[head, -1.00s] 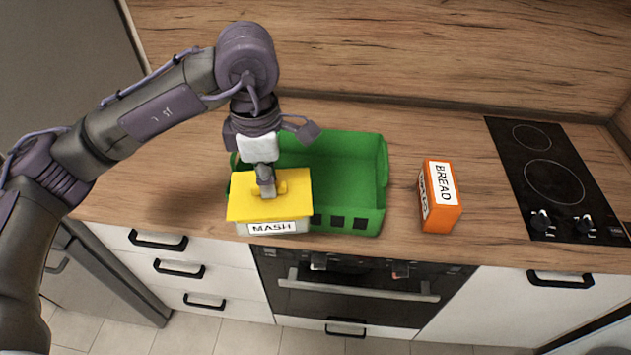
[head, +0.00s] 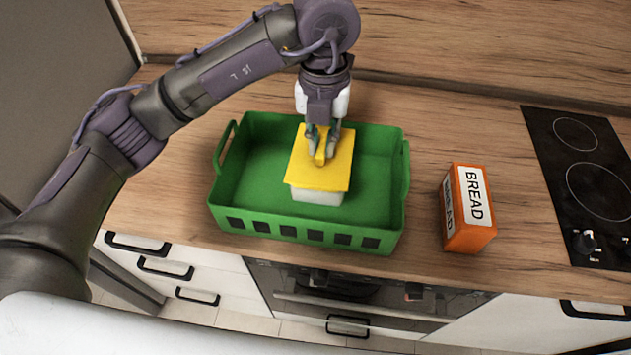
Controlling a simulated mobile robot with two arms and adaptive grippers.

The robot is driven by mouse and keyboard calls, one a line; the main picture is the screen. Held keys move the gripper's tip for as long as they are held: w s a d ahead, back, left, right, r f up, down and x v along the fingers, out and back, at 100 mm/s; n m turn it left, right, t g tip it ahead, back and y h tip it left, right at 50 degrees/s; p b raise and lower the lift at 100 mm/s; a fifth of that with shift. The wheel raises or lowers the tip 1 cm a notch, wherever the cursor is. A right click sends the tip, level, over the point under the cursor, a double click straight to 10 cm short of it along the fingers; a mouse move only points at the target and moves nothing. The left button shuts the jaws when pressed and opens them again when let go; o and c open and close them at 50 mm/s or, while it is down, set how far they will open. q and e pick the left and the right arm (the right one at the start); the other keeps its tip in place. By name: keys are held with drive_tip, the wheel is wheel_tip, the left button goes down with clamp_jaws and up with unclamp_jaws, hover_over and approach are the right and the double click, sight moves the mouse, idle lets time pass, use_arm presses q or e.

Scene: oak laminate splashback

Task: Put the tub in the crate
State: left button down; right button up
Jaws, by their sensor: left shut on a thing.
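The tub (head: 318,170) has a yellow lid with a raised handle and a pale body. My left gripper (head: 322,150) comes down from above and is shut on the tub's lid handle. The crate stands on the wooden worktop with its slotted long side to the front. My right gripper is not in view.
An orange bread box (head: 468,210) stands upright to the right of the crate. A black hob (head: 590,175) lies at the far right. The worktop (head: 430,130) between crate and hob is otherwise clear. The oak splashback (head: 460,40) rises behind.

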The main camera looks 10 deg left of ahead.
sight(298, 146)
use_arm(q)
drive_tip(key=shift+a+f, duration=0.15)
drive_tip(key=shift+f, duration=0.05)
drive_tip(key=a+f, duration=0.1)
drive_tip(key=a, duration=0.1)
drive_tip(key=w+a+f+p, duration=0.1)
drive_tip(key=a, duration=0.1)
drive_tip(key=shift+w+f, duration=0.15)
drive_tip(key=w+a+f+p, duration=0.1)
drive_tip(key=a+f, duration=0.1)
drive_tip(key=w+a+f+p, duration=0.1)
drive_tip(key=a+f, duration=0.1)
drive_tip(key=f, duration=0.1)
drive_tip(key=w+a+f+p, duration=0.1)
drive_tip(key=a+f, duration=0.1)
drive_tip(key=f, duration=0.1)
drive_tip(key=shift+a+f, duration=0.1)
drive_tip(key=shift+a, duration=0.1)
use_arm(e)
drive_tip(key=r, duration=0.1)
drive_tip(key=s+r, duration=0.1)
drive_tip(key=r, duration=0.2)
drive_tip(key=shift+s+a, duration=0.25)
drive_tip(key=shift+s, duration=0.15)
use_arm(q)
drive_tip(key=shift+f, duration=0.1)
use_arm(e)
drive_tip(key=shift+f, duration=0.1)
